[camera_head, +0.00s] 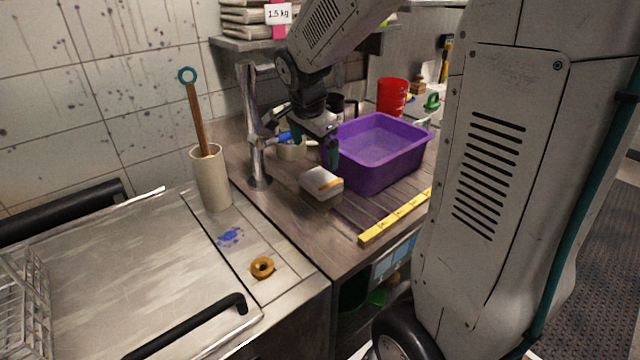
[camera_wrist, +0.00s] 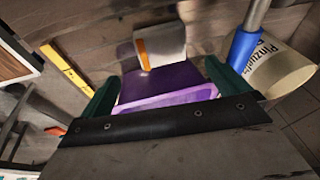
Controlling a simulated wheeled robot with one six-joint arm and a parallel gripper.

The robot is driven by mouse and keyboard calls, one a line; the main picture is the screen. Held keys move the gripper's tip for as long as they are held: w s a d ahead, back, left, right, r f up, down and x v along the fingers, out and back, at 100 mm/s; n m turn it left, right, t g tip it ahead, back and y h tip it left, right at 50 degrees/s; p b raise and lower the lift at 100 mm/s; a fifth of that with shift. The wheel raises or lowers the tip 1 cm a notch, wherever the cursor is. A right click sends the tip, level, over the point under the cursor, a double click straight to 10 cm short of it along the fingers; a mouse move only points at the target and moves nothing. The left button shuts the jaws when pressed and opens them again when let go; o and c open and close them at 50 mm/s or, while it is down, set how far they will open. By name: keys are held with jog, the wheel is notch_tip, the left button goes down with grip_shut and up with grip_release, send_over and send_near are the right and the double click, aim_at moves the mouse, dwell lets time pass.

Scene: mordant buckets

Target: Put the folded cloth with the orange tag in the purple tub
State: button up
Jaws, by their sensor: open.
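The folded cloth (camera_head: 318,186) is pale grey with an orange tag and lies beside the left side of the purple tub, on or just above the brown counter. In the wrist view the cloth (camera_wrist: 160,45) shows beyond the fingertips, apart from them. The purple tub (camera_head: 385,165) stands on the counter, its inside looking empty where visible. The tub (camera_wrist: 165,88) also shows between my fingers in the wrist view. My gripper (camera_head: 316,153) hangs above and behind the cloth, left of the tub. Its green fingers (camera_wrist: 160,84) are open with nothing held.
A cream pot (camera_wrist: 285,78) with a blue-handled tool stands near the gripper. A metal tap (camera_head: 255,130) rises at left. A red bucket (camera_head: 392,97) stands behind the tub. A yellow ruler (camera_head: 395,216) lines the front edge. An orange ring (camera_head: 262,267) lies on the left counter.

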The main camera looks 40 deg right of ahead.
send_over(321, 178)
jog(key=s+a, duration=0.1)
jog(key=a, duration=0.1)
notch_tip(321, 178, down, 6)
jog(key=shift+a+r, duration=0.1)
jog(key=shift+d+x, duration=0.2)
jog(key=shift+x, duration=1.15)
jog(key=shift+d+x, duration=0.25)
jog(key=shift+x, duration=1.1)
jog(key=shift+w+r, duration=0.1)
jog(key=c, duration=0.7)
jog(key=shift+r, duration=0.1)
notch_tip(321, 178, up, 4)
jog(key=shift+f, duration=0.15)
jog(key=s+a, duration=0.1)
jog(key=s, duration=0.4)
jog(key=s+a, duration=0.2)
jog(key=s, duration=0.3)
jog(key=s+a+r, duration=0.1)
jog(key=s, duration=0.4)
jog(key=shift+s+a, duration=0.2)
jog(key=shift+a, duration=0.15)
